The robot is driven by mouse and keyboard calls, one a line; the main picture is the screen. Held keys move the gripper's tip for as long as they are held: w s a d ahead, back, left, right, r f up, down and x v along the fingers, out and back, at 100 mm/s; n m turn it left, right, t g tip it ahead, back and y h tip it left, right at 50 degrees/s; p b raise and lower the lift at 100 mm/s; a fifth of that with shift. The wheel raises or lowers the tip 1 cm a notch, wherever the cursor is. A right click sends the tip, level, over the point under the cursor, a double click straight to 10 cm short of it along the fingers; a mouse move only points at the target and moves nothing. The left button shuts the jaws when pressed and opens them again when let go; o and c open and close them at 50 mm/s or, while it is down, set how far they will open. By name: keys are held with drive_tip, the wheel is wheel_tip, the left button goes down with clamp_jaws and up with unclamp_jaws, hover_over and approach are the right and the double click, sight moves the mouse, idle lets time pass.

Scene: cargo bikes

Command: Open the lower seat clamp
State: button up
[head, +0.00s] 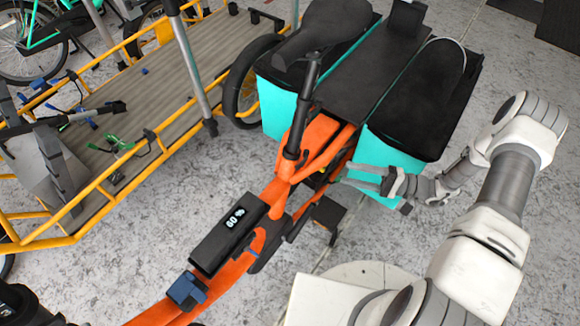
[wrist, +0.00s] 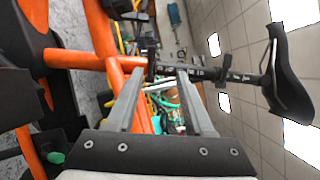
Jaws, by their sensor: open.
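The orange bike frame (head: 285,178) carries a black seat post (head: 305,90) with a black saddle (head: 325,28) on top. A dark collar (head: 291,158), apparently the lower seat clamp, sits where the post meets the frame. In the wrist view the bike lies sideways, with the dark clamp area (wrist: 151,62) just beyond the fingertips and the saddle (wrist: 290,80) at the right. My gripper (head: 346,174) is open and to the right of the post's base, apart from the clamp in the head view. The wrist view shows both fingers (wrist: 160,72) with nothing held. The clamp lever's exact position is unclear.
Turquoise-sided black panniers (head: 393,150) and a black rear rack (head: 365,55) stand close behind my gripper. A black display box (head: 228,235) is on the frame in front. A yellow-railed cargo bed (head: 140,95) stands at the left.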

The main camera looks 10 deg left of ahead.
sight(299, 164)
drive_tip(key=shift+m+t+y, duration=0.3)
drive_tip(key=shift+t, duration=0.2)
drive_tip(key=a+b, duration=0.2)
drive_tip(key=a, duration=1.5)
drive_tip(key=shift+a+f, duration=0.2)
drive_tip(key=shift+c, duration=0.3)
clamp_jaws()
drive_tip(key=shift+w, duration=0.1)
